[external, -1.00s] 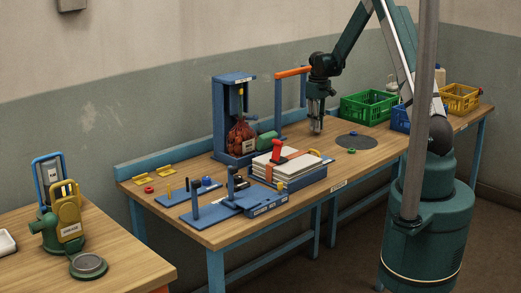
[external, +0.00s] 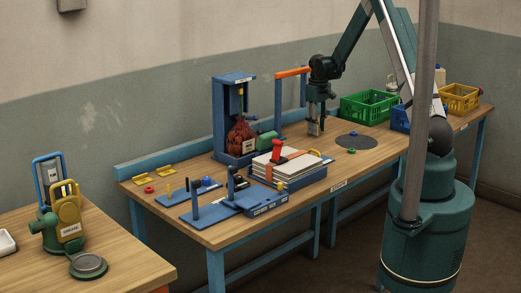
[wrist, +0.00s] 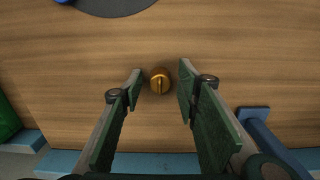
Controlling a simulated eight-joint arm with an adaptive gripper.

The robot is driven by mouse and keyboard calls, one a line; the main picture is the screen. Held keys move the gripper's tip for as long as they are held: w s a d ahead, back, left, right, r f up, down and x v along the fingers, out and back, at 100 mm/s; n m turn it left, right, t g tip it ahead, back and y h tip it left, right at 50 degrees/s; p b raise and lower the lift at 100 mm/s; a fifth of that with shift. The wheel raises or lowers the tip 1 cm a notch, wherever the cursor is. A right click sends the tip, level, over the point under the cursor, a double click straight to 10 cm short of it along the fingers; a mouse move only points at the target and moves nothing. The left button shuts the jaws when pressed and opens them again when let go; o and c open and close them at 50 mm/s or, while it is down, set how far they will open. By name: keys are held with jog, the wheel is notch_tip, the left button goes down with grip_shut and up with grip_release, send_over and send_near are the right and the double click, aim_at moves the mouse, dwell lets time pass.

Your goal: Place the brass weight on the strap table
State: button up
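The brass weight (wrist: 160,80) is a small round golden piece with a slot or bar across its top, on the wooden tabletop in the wrist view. My gripper (wrist: 162,84) is open, with one finger on either side of the weight and a gap showing on both sides. In the external view my gripper (external: 315,130) points down close above the table; the weight cannot be made out there. A blue base (external: 292,186) carries a stack of pale flat pieces with an orange strap and red handle; I cannot tell whether this is the strap table.
An orange-topped blue frame (external: 293,72) stands left of my gripper. A blue stand with a red net sack (external: 241,138) is further left. A dark round mat (external: 357,142) and a green crate (external: 368,106) are to the right. Blue peg fixtures (external: 222,205) fill the front left.

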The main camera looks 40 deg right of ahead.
jog(key=shift+r, duration=0.1)
notch_tip(320, 180, up, 12)
jog(key=shift+a+p, duration=0.15)
jog(key=shift+p, duration=0.2)
dwell(0.4)
jog(key=shift+r, duration=0.15)
dwell(0.5)
